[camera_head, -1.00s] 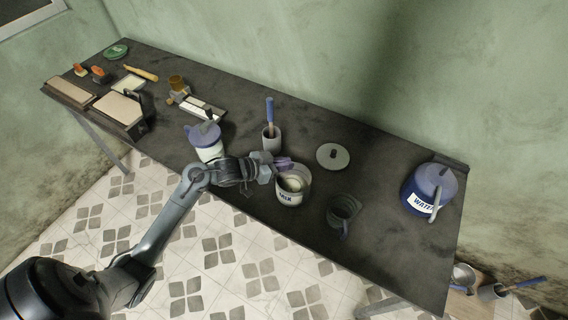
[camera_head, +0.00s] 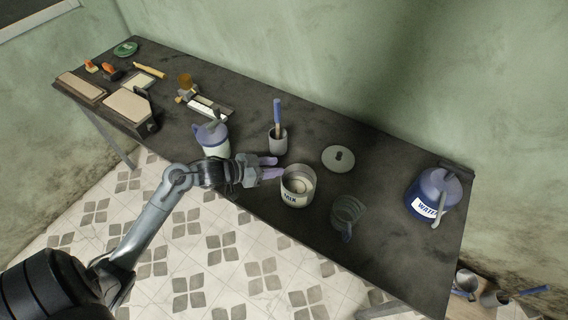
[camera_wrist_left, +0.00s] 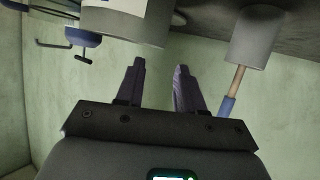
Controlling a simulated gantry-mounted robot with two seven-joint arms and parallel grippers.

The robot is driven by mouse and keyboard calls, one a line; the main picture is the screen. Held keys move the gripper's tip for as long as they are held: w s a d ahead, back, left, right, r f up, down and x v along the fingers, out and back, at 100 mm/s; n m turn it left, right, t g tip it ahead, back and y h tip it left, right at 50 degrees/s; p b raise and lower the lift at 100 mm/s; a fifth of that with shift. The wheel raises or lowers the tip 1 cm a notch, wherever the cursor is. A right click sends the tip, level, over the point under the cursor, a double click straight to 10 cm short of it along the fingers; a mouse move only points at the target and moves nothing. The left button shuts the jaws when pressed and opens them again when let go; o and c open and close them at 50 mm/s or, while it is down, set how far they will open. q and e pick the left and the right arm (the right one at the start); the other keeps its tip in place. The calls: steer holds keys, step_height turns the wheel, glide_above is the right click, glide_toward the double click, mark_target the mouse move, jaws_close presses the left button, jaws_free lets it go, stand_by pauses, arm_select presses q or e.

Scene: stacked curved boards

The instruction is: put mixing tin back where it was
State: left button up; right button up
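The mixing tin (camera_head: 297,189) is a pale open tin marked MIX. It stands upright on the dark table near its front edge, with something pale inside. My left gripper (camera_head: 271,168) is just left of the tin, with its two purple fingers apart and nothing between them. A gap shows between the fingertips and the tin in the head view. In the left wrist view the open fingers (camera_wrist_left: 160,75) point towards a pale tin (camera_wrist_left: 125,25) that is partly cut off at the top. My right gripper is not in view.
A grey cup (camera_head: 278,142) with a blue-handled tool stands behind the gripper. A white jar with a blue lid (camera_head: 210,133) is to the left. A round lid (camera_head: 338,159), dark see-through cup (camera_head: 347,212) and blue WATER container (camera_head: 433,190) are to the right.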

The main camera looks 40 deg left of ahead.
arm_select(q)
steer(key=s+d+f+g+y, duration=0.2)
steer(key=s+d+g, duration=0.2)
steer(key=s+d, duration=0.3)
steer(key=s+d+f+n+g+y, duration=0.1)
steer(key=s+d+g, duration=0.3)
steer(key=s+d, duration=0.4)
steer(key=s+f+y, duration=0.1)
steer(key=s, duration=0.5)
steer(key=shift+s+n+g+y, duration=0.3)
steer(key=shift+g+y, duration=0.1)
steer(key=shift+p, duration=0.35)
step_height(320, 180, up, 26)
steer(key=p, duration=2.6)
